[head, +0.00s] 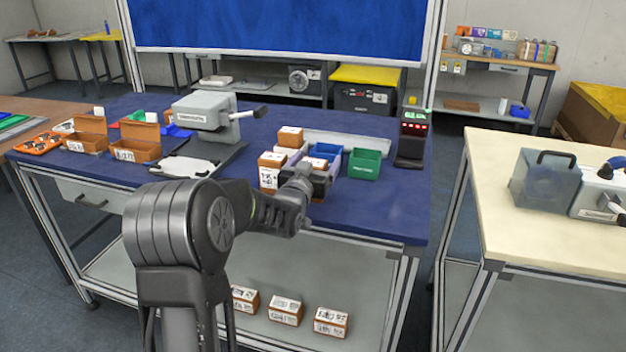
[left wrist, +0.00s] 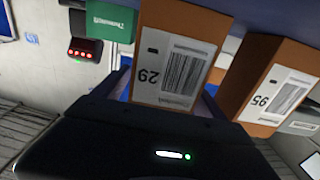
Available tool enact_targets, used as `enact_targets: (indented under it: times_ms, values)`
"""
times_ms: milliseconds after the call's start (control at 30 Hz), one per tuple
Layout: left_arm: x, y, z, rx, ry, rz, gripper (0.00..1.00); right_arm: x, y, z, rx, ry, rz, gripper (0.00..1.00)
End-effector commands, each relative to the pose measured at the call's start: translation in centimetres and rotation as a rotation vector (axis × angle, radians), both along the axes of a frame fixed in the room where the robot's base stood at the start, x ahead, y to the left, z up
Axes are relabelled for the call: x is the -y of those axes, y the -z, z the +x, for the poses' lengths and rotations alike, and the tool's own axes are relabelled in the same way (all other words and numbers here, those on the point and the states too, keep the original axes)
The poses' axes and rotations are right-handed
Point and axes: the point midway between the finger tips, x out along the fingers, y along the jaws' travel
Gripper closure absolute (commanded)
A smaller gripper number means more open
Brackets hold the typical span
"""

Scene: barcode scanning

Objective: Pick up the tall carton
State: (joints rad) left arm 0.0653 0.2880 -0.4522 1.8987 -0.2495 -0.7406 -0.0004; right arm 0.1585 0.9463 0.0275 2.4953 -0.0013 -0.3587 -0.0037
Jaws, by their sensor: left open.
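My left gripper (head: 312,182) is open at the front of the blue table. An orange-brown carton (head: 318,163) with a white label stands just beyond it, partly hidden by the gripper. In the left wrist view this carton (left wrist: 180,55), with a barcode label, rises straight ahead of the dark gripper body. I cannot tell whether the jaws touch it. A second labelled carton (head: 270,174) stands close to the left; it shows at the right in the left wrist view (left wrist: 268,88). Which carton is taller is unclear. My right gripper is out of view.
A green bin (head: 365,164) and a black scanner with red lights (head: 411,138) stand to the right. Another carton (head: 290,137) stands behind. A grey machine (head: 205,110) and open brown boxes (head: 136,149) are to the left. Several cartons lie on the lower shelf.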

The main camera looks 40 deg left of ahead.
Motion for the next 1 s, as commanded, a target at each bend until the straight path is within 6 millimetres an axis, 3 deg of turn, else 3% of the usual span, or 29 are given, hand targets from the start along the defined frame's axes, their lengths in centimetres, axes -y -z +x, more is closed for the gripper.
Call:
enact_targets:
  times_ms: [467,1000]
  values:
    - [0.04,-0.02,-0.04,0.001,0.0,0.0,0.18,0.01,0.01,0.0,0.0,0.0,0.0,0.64]
    - [0.04,-0.02,-0.05,0.001,0.0,0.0,0.62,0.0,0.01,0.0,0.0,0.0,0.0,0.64]
